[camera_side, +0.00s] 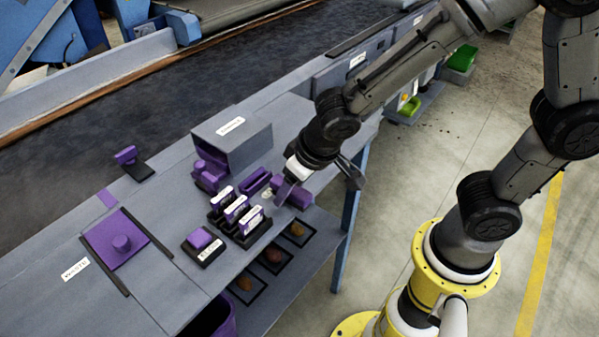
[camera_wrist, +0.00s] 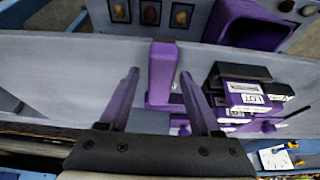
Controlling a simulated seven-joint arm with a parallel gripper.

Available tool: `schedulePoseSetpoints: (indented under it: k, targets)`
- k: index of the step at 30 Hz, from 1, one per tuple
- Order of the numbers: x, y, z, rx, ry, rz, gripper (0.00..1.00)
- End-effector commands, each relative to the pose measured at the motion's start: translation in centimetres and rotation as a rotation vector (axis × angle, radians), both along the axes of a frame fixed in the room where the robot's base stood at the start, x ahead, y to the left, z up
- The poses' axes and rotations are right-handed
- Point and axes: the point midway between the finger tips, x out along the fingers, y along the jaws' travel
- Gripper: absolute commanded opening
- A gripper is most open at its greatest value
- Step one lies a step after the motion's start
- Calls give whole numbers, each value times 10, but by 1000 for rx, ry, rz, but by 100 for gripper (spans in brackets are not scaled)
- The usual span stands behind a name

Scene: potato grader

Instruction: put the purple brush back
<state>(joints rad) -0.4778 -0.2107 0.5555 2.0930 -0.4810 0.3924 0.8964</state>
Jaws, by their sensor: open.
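A purple block with a long upright part and a wider end, apparently the brush (camera_side: 292,192), lies near the front edge of the grey bench. In the wrist view the brush (camera_wrist: 162,72) stands between my two fingers, with a gap on each side. My gripper (camera_side: 318,184) is open and low over the bench around it; the fingers partly hide the brush in the side view. A shallow purple tray with a dark hollow (camera_side: 256,180) sits just left of it and looks empty. A label lies by the tray, too small to read.
Several purple-and-white labelled blocks in black holders (camera_side: 238,212) stand close by at the left. A grey box (camera_side: 232,145) stands behind. A purple lid with a knob (camera_side: 116,240) is farther left. Potato samples in black frames (camera_side: 273,255) lie on a lower shelf.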

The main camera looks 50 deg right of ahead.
Motion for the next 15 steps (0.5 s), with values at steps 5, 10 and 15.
schedulePoseSetpoints:
  k: [5, 10, 15]
  targets:
    - [-10, 1, 29, 5, -8, 2, 64]
    - [-25, 1, 63, 5, -8, 2, 64]
    - [-37, 1, 90, 4, -6, 3, 64]
